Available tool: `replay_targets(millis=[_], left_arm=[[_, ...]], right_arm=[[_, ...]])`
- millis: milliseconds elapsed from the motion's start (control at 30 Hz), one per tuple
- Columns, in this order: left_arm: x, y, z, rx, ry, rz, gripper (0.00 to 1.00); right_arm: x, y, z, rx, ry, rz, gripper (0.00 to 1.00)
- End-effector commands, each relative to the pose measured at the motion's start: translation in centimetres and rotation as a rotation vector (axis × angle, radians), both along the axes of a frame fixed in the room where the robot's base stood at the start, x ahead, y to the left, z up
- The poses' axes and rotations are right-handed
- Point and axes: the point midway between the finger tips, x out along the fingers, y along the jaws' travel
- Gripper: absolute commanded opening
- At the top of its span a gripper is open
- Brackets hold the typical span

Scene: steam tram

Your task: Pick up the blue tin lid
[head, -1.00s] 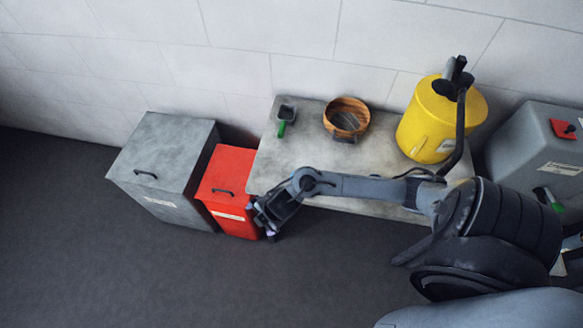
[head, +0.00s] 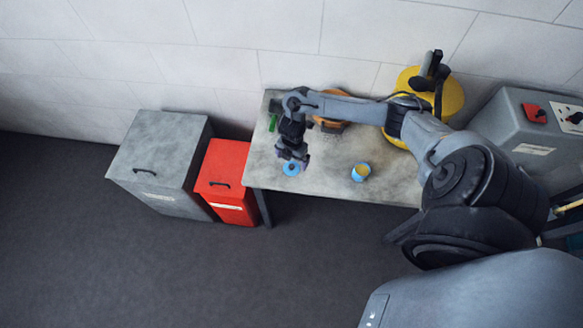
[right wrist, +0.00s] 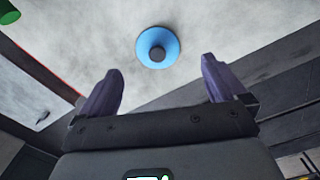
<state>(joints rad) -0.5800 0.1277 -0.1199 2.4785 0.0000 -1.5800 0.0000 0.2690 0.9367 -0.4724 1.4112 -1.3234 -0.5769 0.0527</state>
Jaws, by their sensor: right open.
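The blue tin lid (head: 291,169) is a small blue disc with a dark knob, lying on the grey table near its front left part. It also shows in the right wrist view (right wrist: 158,47), lying flat beyond and between the fingertips. My right gripper (head: 293,155) is open and empty, close to the lid in the head view and partly covering it. Its two purple fingers (right wrist: 160,82) are spread in the wrist view, not touching the lid. A blue tin (head: 360,173), open with yellowish contents or inside, stands to the right on the table. My left gripper is not seen.
The grey table (head: 330,184) is bare around the lid. A wooden bowl (head: 330,125), partly hidden by my arm, and a yellow container (head: 448,96) stand behind. A green-handled item (head: 273,122) is at the back left. Red (head: 224,168) and grey (head: 160,150) bins stand left.

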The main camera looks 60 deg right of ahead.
Motion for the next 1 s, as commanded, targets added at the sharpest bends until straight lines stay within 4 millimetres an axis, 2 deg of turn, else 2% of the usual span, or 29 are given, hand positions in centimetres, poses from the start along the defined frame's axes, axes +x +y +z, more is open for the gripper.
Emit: replay_targets(millis=[400,767,1000], left_arm=[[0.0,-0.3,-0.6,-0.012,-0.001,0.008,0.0],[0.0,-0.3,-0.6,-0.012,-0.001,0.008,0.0],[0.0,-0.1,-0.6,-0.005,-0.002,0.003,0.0]], right_arm=[[0.3,-0.1,-4.6,0.001,0.001,-0.001,0.98],[0.3,-0.1,-5.2,0.0,-0.001,0.0,0.98],[0.3,-0.1,-5.2,0.0,-0.001,0.0,0.63]])
